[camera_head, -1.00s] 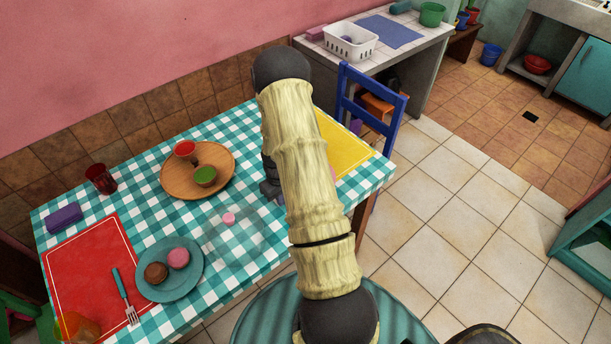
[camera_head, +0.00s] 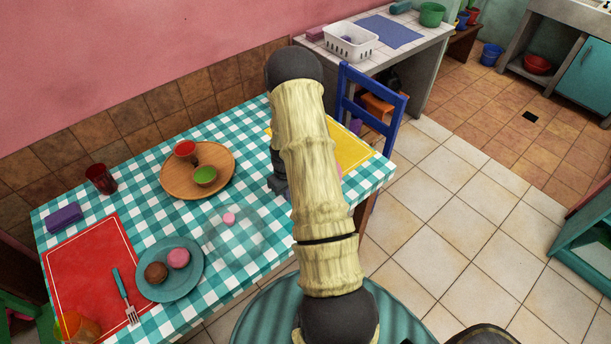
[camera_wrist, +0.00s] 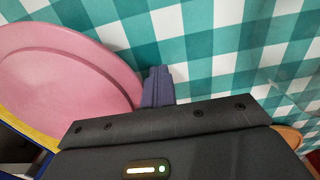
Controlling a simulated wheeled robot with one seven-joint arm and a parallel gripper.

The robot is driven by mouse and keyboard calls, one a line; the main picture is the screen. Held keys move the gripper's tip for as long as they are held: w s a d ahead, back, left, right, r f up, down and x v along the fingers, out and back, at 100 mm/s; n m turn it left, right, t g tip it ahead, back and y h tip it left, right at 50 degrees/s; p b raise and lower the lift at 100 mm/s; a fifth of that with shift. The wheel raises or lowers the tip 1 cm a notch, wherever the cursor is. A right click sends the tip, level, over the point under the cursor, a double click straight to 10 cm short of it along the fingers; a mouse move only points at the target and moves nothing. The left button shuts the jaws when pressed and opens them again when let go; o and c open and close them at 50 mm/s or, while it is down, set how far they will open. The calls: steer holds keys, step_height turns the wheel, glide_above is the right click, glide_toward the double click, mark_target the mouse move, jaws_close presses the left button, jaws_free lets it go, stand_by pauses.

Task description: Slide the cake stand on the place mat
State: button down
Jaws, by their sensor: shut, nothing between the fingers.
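The pink round cake stand (camera_wrist: 62,78) fills the left of the wrist view, seen from above. Its lower edge overlaps a yellow place mat (camera_wrist: 32,134). In the head view my arm hides most of the cake stand, with a small pink sliver (camera_head: 339,170) showing beside the arm. The yellow place mat (camera_head: 352,152) lies at the table's right end, partly behind my arm. My gripper (camera_wrist: 158,73) is shut and empty, right beside the cake stand's right edge. I cannot tell whether they touch. My gripper (camera_head: 279,186) also shows left of the arm in the head view.
A wooden tray (camera_head: 172,183) with two small bowls stands left of my gripper. A clear glass dish (camera_head: 248,245) with a pink sweet is nearer. A teal plate (camera_head: 190,286) and red mat (camera_head: 78,260) lie farther left. A blue chair (camera_head: 382,118) stands beyond the right end.

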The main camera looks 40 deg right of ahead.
steer(key=shift+d, duration=0.15)
steer(key=shift+w+d, duration=0.2)
steer(key=shift+d, duration=1.35)
steer(key=shift+w+d, duration=0.2)
steer(key=shift+d, duration=1.15)
steer(key=shift+w+d, duration=0.2)
steer(key=shift+d, duration=1.4)
